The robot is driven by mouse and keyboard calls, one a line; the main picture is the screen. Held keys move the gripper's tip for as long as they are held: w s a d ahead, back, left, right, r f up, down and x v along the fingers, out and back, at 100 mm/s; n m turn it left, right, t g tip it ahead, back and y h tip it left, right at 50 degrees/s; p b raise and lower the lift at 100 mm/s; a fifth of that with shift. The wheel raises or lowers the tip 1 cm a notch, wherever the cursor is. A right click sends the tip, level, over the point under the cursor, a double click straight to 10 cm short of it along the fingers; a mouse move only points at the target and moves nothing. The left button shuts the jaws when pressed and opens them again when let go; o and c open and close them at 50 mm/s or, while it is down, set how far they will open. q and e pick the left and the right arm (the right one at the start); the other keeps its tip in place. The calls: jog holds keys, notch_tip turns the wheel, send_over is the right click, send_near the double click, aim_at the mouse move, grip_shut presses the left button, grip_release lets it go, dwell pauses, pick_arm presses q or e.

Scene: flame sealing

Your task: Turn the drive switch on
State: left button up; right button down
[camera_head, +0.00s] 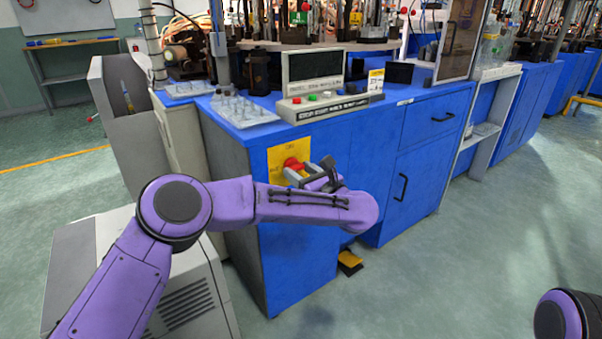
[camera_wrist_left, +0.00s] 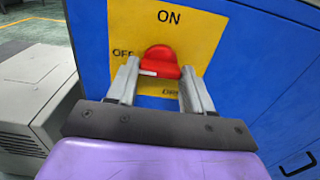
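The drive switch is a red rotary knob (camera_wrist_left: 160,62) on a yellow plate (camera_wrist_left: 205,35) on the blue cabinet's front. The plate reads ON at the top and OFF at the left. The knob's white mark points left, toward OFF and slightly down. In the head view the knob (camera_head: 292,163) and yellow plate (camera_head: 276,158) are partly hidden by my left gripper (camera_head: 302,168). In the left wrist view my left gripper (camera_wrist_left: 160,82) is open, with one finger on each side of the knob's lower part. I see gaps at both sides; contact cannot be told. My right gripper is out of view.
The blue cabinet (camera_head: 370,170) carries a control box (camera_head: 315,75) with coloured buttons and trays of small parts. A grey box (camera_wrist_left: 35,95) stands left of the plate. A black and yellow pedal (camera_head: 350,262) lies on the floor. The floor at right is clear.

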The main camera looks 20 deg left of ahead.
pick_arm(q)
jog(key=m+p, duration=0.2)
jog(key=m, duration=0.1)
jog(key=shift+r+p, duration=0.2)
jog(key=shift+p, duration=0.15)
jog(key=m+p, duration=0.3)
jog(key=m, duration=0.2)
jog(key=shift+m+p, duration=0.3)
jog(key=shift+p, duration=0.1)
jog(key=m+p, duration=0.3)
jog(key=m, duration=0.2)
jog(key=shift+f, duration=0.1)
jog(key=shift+f+m+p, duration=0.1)
jog(key=shift+m+p, duration=0.9)
jog(key=shift+m, duration=1.1)
jog(key=o, duration=1.1)
jog(key=shift+c, duration=0.2)
jog(key=v, duration=1)
jog(key=shift+d+p, duration=0.25)
jog(key=shift+p, duration=0.05)
